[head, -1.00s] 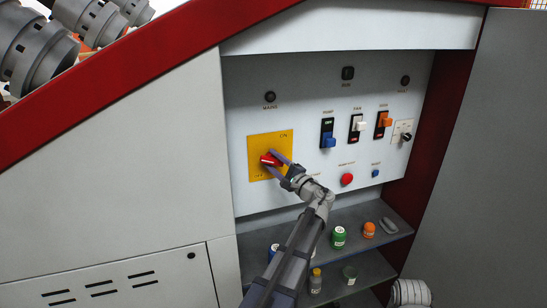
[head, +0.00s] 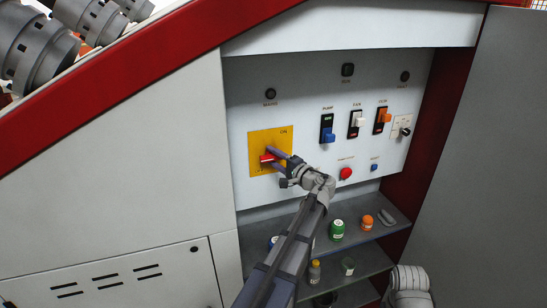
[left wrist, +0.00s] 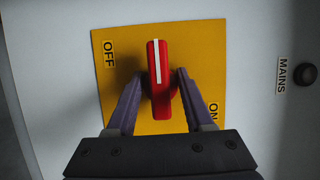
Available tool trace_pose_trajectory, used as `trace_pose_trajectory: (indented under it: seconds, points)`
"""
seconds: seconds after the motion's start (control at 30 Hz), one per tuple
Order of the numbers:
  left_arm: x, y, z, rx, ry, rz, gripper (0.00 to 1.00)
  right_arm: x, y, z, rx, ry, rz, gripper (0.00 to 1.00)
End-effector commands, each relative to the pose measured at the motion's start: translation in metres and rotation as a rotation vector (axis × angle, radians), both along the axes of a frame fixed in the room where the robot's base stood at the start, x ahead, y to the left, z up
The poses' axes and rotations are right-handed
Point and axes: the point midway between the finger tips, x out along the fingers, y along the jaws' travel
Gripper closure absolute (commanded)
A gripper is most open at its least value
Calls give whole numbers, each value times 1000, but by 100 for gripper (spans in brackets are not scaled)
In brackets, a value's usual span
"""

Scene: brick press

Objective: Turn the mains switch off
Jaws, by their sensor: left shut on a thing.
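The mains switch is a red handle (head: 267,158) with a white stripe, on a yellow plate (head: 256,140) at the left of the panel. ON is printed at the plate's upper right and OFF at its lower left. The handle lies about level in the head view. In the left wrist view the handle (left wrist: 158,95) stands upright in the picture, with OFF to its left and ON to its lower right. My left gripper (head: 274,158) is shut on the handle, one finger on each side. My right gripper is not in view.
To the right are a blue pump switch (head: 327,137), a white fan switch (head: 358,121), an orange switch (head: 383,115) and a red button (head: 346,174). Shelves below hold a green jar (head: 337,230), an orange jar (head: 367,222) and other small items. A grey door (head: 480,170) stands at the right.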

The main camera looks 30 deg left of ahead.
Motion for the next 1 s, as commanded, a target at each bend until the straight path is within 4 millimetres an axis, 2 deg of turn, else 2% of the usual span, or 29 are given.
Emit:
trace_pose_trajectory:
  seconds: [0.27,0.3,0.63,1.0]
  points:
    - [1,0,0,-1,-2,-2,100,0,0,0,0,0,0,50]
    - [1,0,0,0,-1,-2,43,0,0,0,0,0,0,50]
    - [-1,-5,0,0,0,-2,43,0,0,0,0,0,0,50]
    - [-19,-58,0,0,-1,-3,43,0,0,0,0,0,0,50]
